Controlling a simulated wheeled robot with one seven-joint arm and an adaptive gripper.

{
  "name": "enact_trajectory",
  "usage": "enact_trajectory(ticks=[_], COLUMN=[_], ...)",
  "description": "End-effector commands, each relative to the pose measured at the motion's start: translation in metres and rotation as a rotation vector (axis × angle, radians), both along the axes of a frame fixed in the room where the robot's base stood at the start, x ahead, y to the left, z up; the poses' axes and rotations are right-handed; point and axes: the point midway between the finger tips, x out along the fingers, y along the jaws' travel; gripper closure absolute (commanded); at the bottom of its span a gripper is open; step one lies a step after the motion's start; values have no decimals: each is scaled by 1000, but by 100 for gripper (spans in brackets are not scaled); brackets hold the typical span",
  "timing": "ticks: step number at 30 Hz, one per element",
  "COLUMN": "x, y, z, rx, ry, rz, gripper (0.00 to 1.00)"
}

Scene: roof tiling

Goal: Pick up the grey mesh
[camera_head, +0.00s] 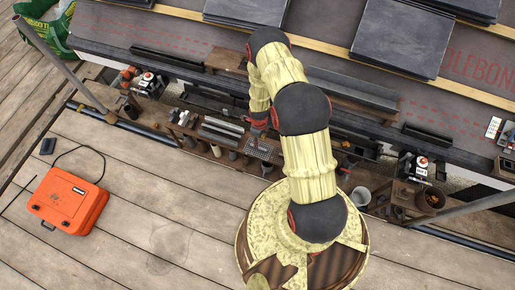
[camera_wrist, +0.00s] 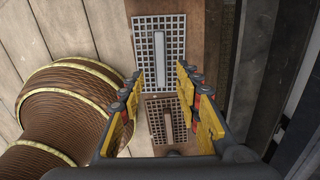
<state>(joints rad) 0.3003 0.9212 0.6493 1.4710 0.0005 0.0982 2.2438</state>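In the wrist view a pale grey mesh (camera_wrist: 176,42), a square grid with a flat bar along its middle, lies on a brown wooden surface beyond my fingertips. A second, darker mesh (camera_wrist: 157,112) with a similar bar shows between my fingers, nearer the palm. I cannot tell how far below the fingers it lies. My gripper (camera_wrist: 160,75) has its yellow and orange fingers spread apart, with nothing clasped between them. In the head view my gripper (camera_head: 258,132) points down at the cluttered bench, right above a small grey mesh (camera_head: 262,150). My arm hides part of the bench.
In the head view an orange case (camera_head: 68,200) lies on the plank deck at left. A bucket (camera_head: 361,196) stands right of my arm. Dark slates (camera_head: 400,40) lie on the roof behind.

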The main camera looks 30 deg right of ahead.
Motion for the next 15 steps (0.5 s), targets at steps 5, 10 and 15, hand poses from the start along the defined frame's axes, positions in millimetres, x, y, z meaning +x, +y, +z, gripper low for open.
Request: enact_trajectory(ticks=[5,10,15], x=[-1,-1,-2], y=[0,0,-1], z=[-21,-33,-58], rx=[0,0,1], ry=[1,1,3], rz=[-1,0,0], gripper=[67,67,67])
